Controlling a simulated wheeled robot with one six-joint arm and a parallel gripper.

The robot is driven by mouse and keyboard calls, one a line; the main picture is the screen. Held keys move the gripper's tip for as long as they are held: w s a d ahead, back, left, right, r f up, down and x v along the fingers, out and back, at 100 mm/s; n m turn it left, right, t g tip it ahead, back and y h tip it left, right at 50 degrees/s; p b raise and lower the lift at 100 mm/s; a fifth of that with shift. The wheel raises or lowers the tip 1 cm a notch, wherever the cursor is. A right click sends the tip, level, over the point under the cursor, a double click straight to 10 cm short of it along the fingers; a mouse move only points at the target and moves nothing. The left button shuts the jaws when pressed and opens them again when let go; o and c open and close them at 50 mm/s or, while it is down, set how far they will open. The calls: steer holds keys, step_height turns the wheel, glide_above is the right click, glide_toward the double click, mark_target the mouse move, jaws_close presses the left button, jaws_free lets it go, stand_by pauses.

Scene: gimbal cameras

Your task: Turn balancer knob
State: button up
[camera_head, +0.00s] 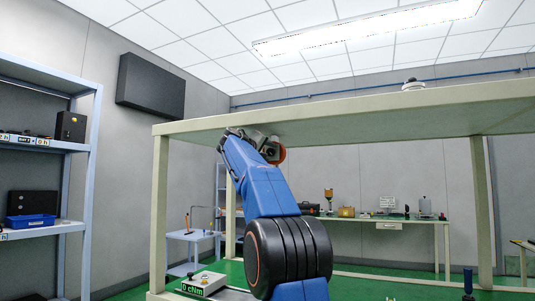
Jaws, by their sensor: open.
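I cannot make out a balancer knob in the head view. A pale box (203,283) with small controls and a display reading "0 cNm" stands low at left of my arm. My blue arm rises up to the underside of the tabletop. Its far end is folded away behind the arm links, and the gripper fingers do not show.
The cream tabletop and its legs (160,215) frame my arm closely. A back bench (380,220) holds several small items. A blue-grey shelf (75,145) with boxes stands at left, with a small side table (190,236) farther back. Green floor shows under the bench.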

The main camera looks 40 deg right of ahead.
steer(key=c, duration=1.1)
steer(key=shift+o, duration=0.2)
steer(key=shift+n, duration=0.3)
steer(key=n, duration=0.4)
steer(key=shift+n, duration=2)
steer(key=shift+f, duration=0.1)
